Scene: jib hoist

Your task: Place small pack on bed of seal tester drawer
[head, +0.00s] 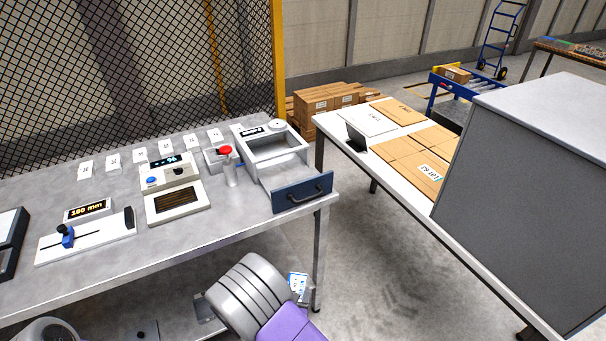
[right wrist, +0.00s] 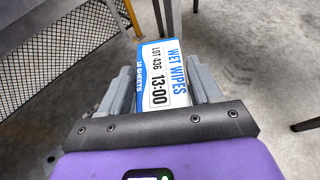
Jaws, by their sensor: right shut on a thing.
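The small pack is a white and blue wet wipes pack (right wrist: 162,72) with a printed lot label. My right gripper (right wrist: 163,88) is shut on it, a finger on each side, and the pack sticks out beyond the fingertips. In the head view the pack (head: 298,282) shows beyond my right wrist, below the table's front edge and apart from the drawer. The seal tester (head: 262,147) is a white open-topped box on the table. Its drawer (head: 302,192) is pulled out, with a dark blue front and black handle; the visible bed (head: 284,174) looks empty. My left gripper is not in view.
A scale-like device (head: 175,190), a length gauge (head: 85,235) and several small white cards stand farther left. A white table (head: 388,160) with cardboard and a large grey box (head: 525,190) is to the right.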

